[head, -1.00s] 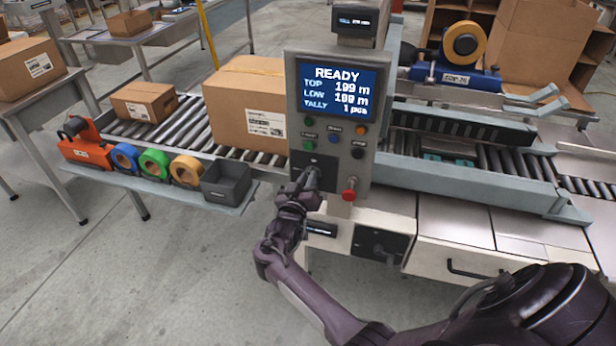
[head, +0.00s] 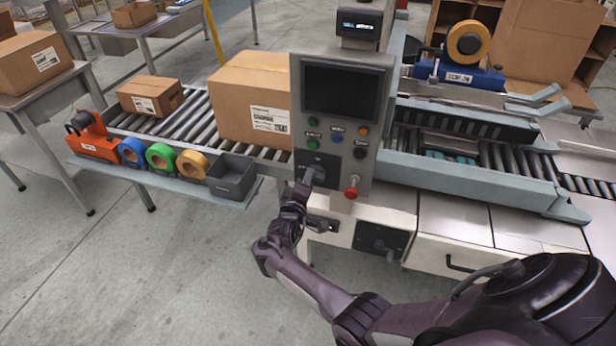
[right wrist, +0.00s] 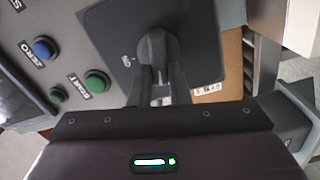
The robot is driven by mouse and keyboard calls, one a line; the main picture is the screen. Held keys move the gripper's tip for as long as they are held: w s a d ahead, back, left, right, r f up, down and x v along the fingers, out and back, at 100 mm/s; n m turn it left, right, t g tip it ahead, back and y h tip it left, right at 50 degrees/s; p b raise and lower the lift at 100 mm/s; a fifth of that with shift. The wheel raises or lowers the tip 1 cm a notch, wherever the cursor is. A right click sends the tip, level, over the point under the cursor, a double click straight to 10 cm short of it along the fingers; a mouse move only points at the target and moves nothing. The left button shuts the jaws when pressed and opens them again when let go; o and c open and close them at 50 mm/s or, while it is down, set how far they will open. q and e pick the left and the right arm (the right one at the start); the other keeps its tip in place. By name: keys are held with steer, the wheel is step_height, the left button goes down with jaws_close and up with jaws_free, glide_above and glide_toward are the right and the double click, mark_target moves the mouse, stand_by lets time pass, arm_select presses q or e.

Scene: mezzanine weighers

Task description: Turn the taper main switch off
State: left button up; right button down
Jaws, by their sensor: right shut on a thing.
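The taper's control panel (head: 342,125) stands upright at the middle of the head view, and its display (head: 341,90) is dark. The main switch is a dark rotary knob on a black square plate (head: 318,162) at the panel's lower left. My right gripper (head: 308,181) is shut on the knob and hides much of it in the head view. In the right wrist view the knob (right wrist: 156,45) sits between the fingertips (right wrist: 158,80), with a small white label on the plate to its left. My left gripper is not in view.
A red-topped button (head: 351,193) sits just right of the switch, with several coloured buttons above. A large carton (head: 250,105) stands on the roller conveyor behind the panel. A shelf with tape rolls and a grey bin (head: 231,177) juts out at the left.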

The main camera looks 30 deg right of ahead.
steer(key=shift+f+n, duration=0.2)
steer(key=shift+n, duration=1.2)
steer(key=shift+p, duration=0.3)
steer(key=c, duration=1.4)
jaws_free()
steer(key=shift+o, duration=0.2)
steer(key=v, duration=0.7)
steer(key=shift+s+a, duration=0.25)
steer(key=shift+a, duration=0.05)
